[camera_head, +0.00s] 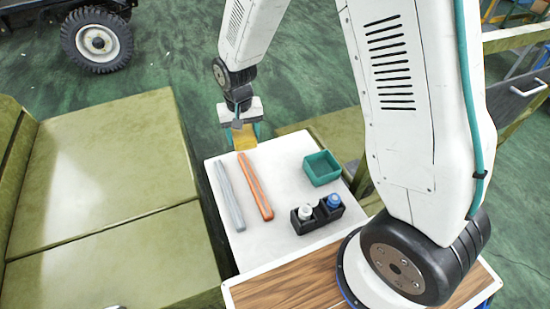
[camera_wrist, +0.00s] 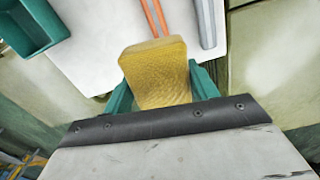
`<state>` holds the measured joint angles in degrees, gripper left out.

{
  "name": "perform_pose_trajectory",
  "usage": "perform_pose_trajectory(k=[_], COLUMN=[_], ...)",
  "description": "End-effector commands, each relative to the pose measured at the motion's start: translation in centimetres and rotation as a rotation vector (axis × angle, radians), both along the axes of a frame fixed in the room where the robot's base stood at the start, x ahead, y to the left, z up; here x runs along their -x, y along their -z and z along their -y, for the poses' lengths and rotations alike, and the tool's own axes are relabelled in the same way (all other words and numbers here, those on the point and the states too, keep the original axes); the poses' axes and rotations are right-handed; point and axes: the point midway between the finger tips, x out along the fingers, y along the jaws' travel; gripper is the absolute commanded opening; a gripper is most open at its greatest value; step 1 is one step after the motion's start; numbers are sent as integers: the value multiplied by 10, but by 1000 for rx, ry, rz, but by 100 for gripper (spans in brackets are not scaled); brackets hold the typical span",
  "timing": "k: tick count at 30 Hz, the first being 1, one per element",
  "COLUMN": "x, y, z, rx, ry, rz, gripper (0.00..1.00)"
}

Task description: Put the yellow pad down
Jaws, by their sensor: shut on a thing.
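The yellow pad (camera_head: 244,138) is a small block at the far end of the white tabletop. It also shows large in the wrist view (camera_wrist: 158,72), between two green fingers. My gripper (camera_head: 243,134) is shut on the pad, with one finger on each side of it. In the head view the pad is over or near the table's far edge. I cannot tell whether its underside touches the surface.
On the white table (camera_head: 280,165) lie a grey bar (camera_head: 229,195) and an orange bar (camera_head: 256,186). A green open bin (camera_head: 321,168) stands at the right. A black holder (camera_head: 317,214) carries a white-capped and a blue-capped bottle. Olive padded blocks (camera_head: 100,190) flank the left.

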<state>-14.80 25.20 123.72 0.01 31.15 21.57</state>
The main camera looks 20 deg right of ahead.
Motion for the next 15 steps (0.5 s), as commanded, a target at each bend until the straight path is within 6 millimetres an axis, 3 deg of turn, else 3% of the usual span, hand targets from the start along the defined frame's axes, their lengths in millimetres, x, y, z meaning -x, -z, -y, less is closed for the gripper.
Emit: perform_pose_trajectory(k=[1,3,7,11,15], x=[25,51,91,114,115], y=[13,27,45,54,58], z=[-11,-20,-30,-33,-25], rx=[2,2,2,1,0], ry=[-27,-55,-93,-114,-115], rz=[-7,-6,-3,-2,1], gripper=[22,22,22,22,22])
